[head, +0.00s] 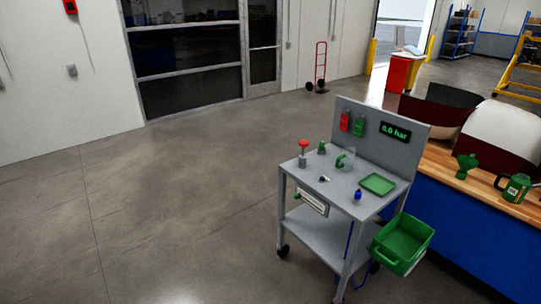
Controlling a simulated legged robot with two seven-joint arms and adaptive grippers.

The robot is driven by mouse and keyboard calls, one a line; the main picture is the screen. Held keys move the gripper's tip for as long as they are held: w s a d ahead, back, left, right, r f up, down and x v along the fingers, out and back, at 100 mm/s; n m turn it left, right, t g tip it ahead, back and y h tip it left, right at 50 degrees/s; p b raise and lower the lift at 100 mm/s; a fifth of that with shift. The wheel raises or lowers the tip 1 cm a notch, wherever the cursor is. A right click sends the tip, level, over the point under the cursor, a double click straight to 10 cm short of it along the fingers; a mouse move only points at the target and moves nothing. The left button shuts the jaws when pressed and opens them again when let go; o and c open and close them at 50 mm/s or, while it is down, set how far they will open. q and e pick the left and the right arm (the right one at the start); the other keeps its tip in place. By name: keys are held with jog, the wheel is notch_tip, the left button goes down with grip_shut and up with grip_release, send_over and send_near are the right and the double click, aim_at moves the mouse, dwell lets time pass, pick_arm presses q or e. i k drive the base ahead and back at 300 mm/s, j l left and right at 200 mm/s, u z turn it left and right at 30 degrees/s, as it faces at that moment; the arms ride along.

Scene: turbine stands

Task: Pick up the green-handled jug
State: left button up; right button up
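A small clear jug with a green handle (346,159) stands upright on the top of a grey wheeled cart (325,187), near the foot of its back panel. The handle shows on the jug's left side. The jug is small in the picture, and I cannot tell whether it holds anything. Neither of my grippers is in the head view.
Around the jug are a red-knobbed part (303,153), a small green item (322,148), a green tray (377,184) and a blue bottle (358,195). A green bin (402,244) hangs at the cart's right. Floor at left is clear.

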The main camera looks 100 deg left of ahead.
aim_at(346, 161)
jog(key=u, duration=2.9)
jog(key=i+j+u, duration=0.25)
jog(key=i, duration=0.25)
jog(key=j, duration=0.1)
